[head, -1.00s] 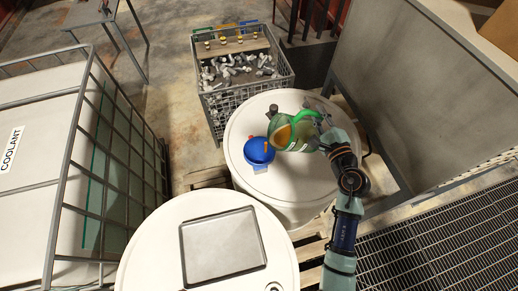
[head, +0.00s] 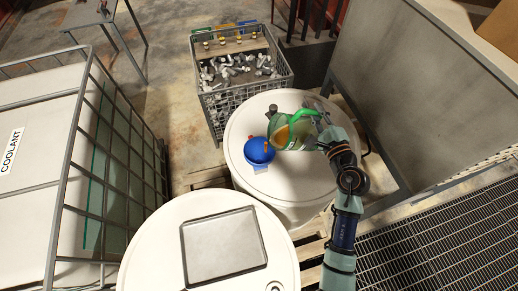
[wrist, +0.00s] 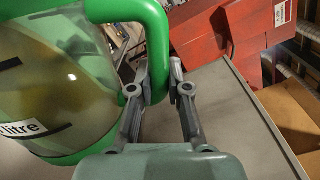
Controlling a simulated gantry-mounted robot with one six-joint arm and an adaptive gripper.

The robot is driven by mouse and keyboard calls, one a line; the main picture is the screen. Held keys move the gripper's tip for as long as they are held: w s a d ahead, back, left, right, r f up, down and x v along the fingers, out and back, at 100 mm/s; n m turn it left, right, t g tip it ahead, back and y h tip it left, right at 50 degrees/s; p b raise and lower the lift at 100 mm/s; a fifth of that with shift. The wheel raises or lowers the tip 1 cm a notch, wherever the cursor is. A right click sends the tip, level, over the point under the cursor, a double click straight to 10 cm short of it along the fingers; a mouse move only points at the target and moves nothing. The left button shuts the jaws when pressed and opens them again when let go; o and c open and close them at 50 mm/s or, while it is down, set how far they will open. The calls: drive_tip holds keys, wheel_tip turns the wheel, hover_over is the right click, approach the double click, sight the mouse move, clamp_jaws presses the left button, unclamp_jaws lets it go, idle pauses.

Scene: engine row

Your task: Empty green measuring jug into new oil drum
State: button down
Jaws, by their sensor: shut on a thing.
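The green measuring jug (head: 294,132) is tilted well over above the far white drum (head: 305,190), with amber liquid showing inside. My gripper (head: 318,112) is shut on the jug's green handle. In the wrist view, the gripper (wrist: 162,85) has its fingers at the handle (wrist: 157,40), and the jug's clear body (wrist: 55,85) with a litre label fills the left. A blue funnel (head: 259,151) sits on the drum's top, to the left of and just below the jug's mouth. I cannot tell whether liquid is flowing.
A nearer white drum (head: 160,235) carries a grey square tray (head: 222,247). A wire crate of metal parts (head: 245,95) stands behind. A caged coolant tank (head: 40,150) is at left, and a grey cabinet (head: 420,90) is close on the right.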

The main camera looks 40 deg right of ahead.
drive_tip(key=shift+w+a+r+n+p, duration=0.25)
drive_tip(key=shift+a+r+n, duration=0.25)
drive_tip(key=shift+r, duration=0.1)
drive_tip(key=shift+w+a+r+n+p, duration=0.2)
drive_tip(key=shift+a+r+n, duration=0.15)
drive_tip(key=shift+r+n, duration=0.2)
idle(1.2)
